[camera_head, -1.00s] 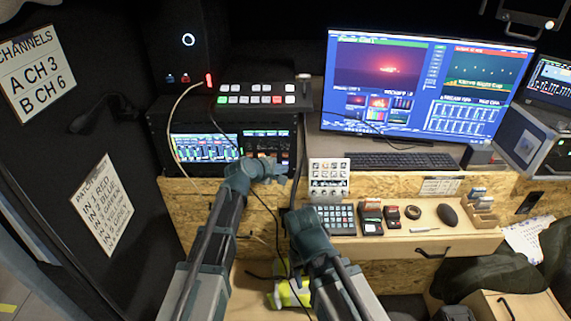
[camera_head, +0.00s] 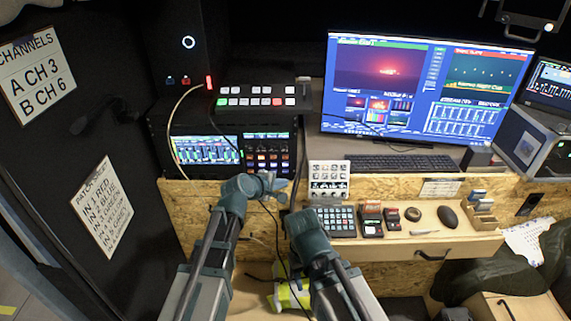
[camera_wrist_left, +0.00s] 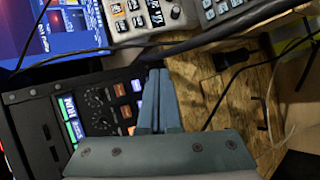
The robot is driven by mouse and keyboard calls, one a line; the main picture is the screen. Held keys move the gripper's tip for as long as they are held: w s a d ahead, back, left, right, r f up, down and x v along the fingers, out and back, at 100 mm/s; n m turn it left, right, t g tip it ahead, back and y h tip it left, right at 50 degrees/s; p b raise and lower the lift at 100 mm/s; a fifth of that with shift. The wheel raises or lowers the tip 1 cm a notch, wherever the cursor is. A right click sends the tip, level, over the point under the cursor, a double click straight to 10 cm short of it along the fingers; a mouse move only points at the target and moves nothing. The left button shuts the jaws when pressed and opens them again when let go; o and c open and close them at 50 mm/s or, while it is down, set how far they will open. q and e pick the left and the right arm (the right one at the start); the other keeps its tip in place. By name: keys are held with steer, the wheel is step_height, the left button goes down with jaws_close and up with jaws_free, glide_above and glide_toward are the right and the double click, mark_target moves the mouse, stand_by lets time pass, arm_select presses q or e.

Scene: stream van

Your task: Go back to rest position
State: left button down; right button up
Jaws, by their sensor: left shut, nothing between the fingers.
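My left gripper (camera_head: 273,186) is in front of the wood-board desk front, just below the rack unit with the lit orange buttons (camera_head: 268,156). Its fingers are shut and empty, and it touches nothing that I can make out. In the left wrist view the two blue-grey fingers (camera_wrist_left: 158,102) lie together, with the rack panel (camera_wrist_left: 105,110) beyond them. My right arm (camera_head: 307,235) is folded low in the middle of the head view.
The desk holds a button switcher (camera_head: 262,102), a white knob panel (camera_head: 329,180), a keypad (camera_head: 334,220), a keyboard (camera_head: 402,162) and a large monitor (camera_head: 425,90). A thin dark cable (camera_head: 278,232) hangs close to both arms. A yellow-green item (camera_head: 290,296) lies below.

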arm_select(q)
steer(key=s+d+f+m+g+y, duration=0.1)
steer(key=s+f+m+g, duration=0.3)
steer(key=s, duration=0.4)
steer(key=s+f+m+g+y, duration=0.2)
steer(key=s+f+m, duration=0.2)
steer(key=s+m, duration=0.3)
steer(key=s+a+f+m+g+y, duration=0.2)
steer(key=s+a+m+g+y, duration=0.2)
steer(key=s, duration=0.8)
steer(key=shift+a+m+y, duration=0.4)
steer(key=shift+a+m, duration=0.3)
steer(key=shift+a, duration=0.3)
steer(key=shift+f, duration=0.15)
step_height(320, 180, down, 62)
steer(key=b, duration=6.2)
